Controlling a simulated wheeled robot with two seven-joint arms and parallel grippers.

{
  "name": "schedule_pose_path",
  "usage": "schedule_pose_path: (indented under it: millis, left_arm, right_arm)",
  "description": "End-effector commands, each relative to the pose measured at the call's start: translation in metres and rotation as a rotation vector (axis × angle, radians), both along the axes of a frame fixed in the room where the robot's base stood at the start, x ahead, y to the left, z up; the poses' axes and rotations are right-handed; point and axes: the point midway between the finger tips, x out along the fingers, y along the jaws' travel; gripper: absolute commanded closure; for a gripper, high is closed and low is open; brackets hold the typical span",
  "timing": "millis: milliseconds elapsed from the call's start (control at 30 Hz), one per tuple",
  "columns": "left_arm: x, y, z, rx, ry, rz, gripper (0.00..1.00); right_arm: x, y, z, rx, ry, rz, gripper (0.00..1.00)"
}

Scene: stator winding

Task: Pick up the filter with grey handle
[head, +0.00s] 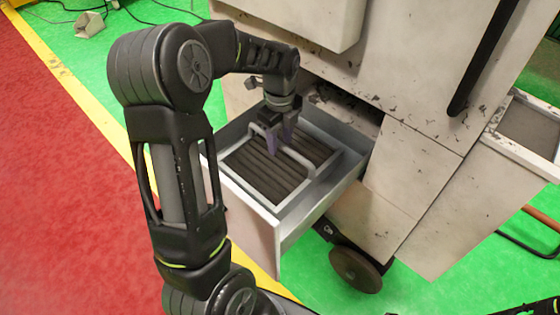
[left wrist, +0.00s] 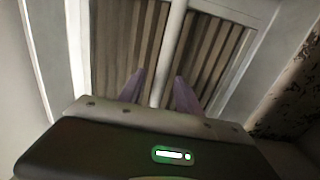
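The filter (head: 262,172) is a dark pleated block in a light grey frame, lying in the pulled-out drawer (head: 250,203). Its grey handle (head: 300,162) is a bar raised across the top. My left gripper (head: 280,142) points down at the handle from above, its purple fingers apart. In the left wrist view the handle bar (left wrist: 170,50) runs between the two fingertips (left wrist: 160,76), with a visible gap on each side. The pleats (left wrist: 207,50) show on both sides of the bar. My right gripper is not in view.
The drawer belongs to a worn, pale cabinet (head: 400,170) with a dark opening behind the drawer. A dark wheel (head: 355,270) is under the cabinet. An open bin (head: 530,125) is at the right. The drawer walls stand close around the filter.

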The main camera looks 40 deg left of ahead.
Motion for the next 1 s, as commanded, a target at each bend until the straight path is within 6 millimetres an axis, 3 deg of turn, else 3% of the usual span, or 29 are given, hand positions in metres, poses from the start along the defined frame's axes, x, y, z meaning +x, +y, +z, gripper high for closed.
schedule_pose_path:
  millis: [500, 1000]
  left_arm:
    - [0.0000, 0.0000, 0.0001, 0.000, 0.000, 0.000, 1.00]
    - [0.0000, 0.0000, 0.0001, 0.000, 0.000, 0.000, 1.00]
  right_arm:
    - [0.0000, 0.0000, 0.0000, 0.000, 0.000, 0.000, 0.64]
    - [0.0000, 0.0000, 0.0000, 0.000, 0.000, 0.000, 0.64]
